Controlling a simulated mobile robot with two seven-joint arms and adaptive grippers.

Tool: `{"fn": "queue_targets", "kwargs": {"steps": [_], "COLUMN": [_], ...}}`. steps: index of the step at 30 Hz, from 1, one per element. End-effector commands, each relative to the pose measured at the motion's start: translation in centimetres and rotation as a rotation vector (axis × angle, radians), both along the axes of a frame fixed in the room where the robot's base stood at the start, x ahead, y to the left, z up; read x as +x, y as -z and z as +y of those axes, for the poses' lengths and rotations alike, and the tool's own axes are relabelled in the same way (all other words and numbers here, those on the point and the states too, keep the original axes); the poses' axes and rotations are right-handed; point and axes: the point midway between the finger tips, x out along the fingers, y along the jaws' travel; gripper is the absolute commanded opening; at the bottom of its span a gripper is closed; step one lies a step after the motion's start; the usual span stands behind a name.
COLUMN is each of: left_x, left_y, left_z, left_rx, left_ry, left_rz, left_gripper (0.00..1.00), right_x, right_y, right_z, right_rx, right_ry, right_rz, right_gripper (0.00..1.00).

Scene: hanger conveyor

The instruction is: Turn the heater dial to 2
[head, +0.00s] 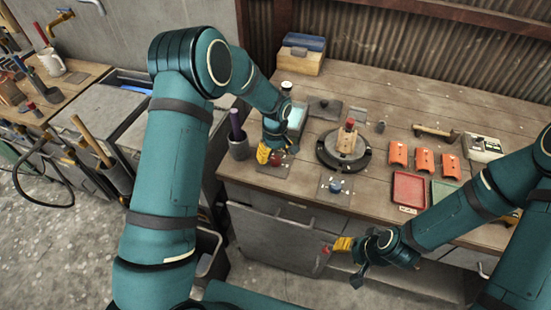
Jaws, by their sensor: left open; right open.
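A black round turntable (328,156) carries a wooden piece. Several orange pieces (424,161), a red tray (408,190) and a green tray (446,192) lie to the right. A cabinet door (275,236) is below.

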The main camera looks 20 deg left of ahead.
Motion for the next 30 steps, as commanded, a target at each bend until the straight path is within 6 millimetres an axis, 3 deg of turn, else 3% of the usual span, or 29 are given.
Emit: {"fn": "queue_targets", "kwargs": {"steps": [6, 17, 18, 23, 24, 30], "left_x": [0.0, 0.0, 0.0, 0.0, 0.0, 0.0], "left_y": [2.3, 2.8, 2.7, 2.7, 2.7, 2.8], "left_z": [0.0, 0.0, 0.0, 0.0, 0.0, 0.0], "left_rx": [0.0, 0.0, 0.0, 0.0, 0.0, 0.0], "left_ry": [-0.001, 0.0, 0.0, 0.0, 0.0, 0.006], "left_rz": [0.001, 0.0, 0.0, 0.0, 0.0, 0.0], "left_gripper": [0.68, 0.68, 0.63, 0.07, 0.0, 0.0], "right_x": [0.0, 0.0, 0.0, 0.0, 0.0, 0.0], "right_y": [0.0, -0.1, -0.1, -0.1, -0.1, 0.0], "right_z": [0.0, 0.0, 0.0, 0.0, 0.0, 0.0], "right_rx": [0.0, 0.0, 0.0, 0.0, 0.0, 0.0], "right_ry": [0.0, 0.0, 0.0, 0.0, 0.0, 0.0], "right_rz": [0.0, 0.0, 0.0, 0.0, 0.0, 0.0], "right_gripper": [0.47, 0.47, 0.47, 0.47, 0.47, 0.47]}}
